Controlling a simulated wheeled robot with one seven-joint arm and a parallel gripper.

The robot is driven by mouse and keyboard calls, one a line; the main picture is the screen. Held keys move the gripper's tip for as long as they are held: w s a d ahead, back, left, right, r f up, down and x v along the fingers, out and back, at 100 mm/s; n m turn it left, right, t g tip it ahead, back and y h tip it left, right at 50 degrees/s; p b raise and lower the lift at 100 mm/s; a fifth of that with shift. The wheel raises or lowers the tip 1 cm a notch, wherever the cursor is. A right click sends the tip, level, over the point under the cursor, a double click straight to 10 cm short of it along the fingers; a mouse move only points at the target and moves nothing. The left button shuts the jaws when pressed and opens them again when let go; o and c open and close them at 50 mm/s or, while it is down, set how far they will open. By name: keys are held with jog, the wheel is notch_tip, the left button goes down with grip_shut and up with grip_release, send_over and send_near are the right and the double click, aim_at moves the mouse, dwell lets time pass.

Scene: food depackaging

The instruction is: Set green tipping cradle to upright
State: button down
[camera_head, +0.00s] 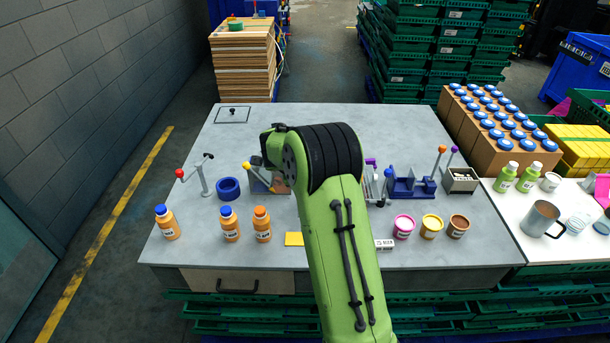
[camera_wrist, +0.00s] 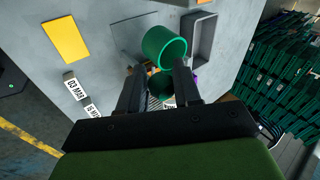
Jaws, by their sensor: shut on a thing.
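The green tipping cradle (camera_wrist: 163,47) shows in the wrist view as a round, hollow green cup with its open mouth partly facing the camera. More green shows below it, between the fingers. My gripper (camera_wrist: 160,72) has its two dark fingers on either side of that lower green part and is shut on it. The exact contact is partly hidden by the fingers. I cannot tell for certain how far the cradle is tilted. In the head view my green arm hides both the cradle and the gripper.
The grey table (camera_head: 400,130) holds a blue ring fixture (camera_head: 229,188), a blue stand (camera_head: 411,188) and a grey box (camera_head: 461,181) near the arm. Orange bottles (camera_head: 230,224) and small tubs (camera_head: 431,226) stand along the front. A yellow card (camera_wrist: 66,40) lies flat. The back of the table is mostly clear.

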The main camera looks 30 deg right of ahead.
jog(key=shift+w+a+f+h+b, duration=0.35)
jog(key=shift+h+b, duration=0.05)
jog(key=shift+h, duration=0.2)
jog(key=c, duration=1)
grip_release()
jog(key=shift+o, duration=0.5)
jog(key=shift+f+g, duration=0.1)
jog(key=shift+g, duration=0.2)
jog(key=b+v, duration=0.1)
jog(key=v, duration=1.4)
jog(key=shift+s+r, duration=0.2)
jog(key=shift+r, duration=0.1)
jog(key=shift+a, duration=0.15)
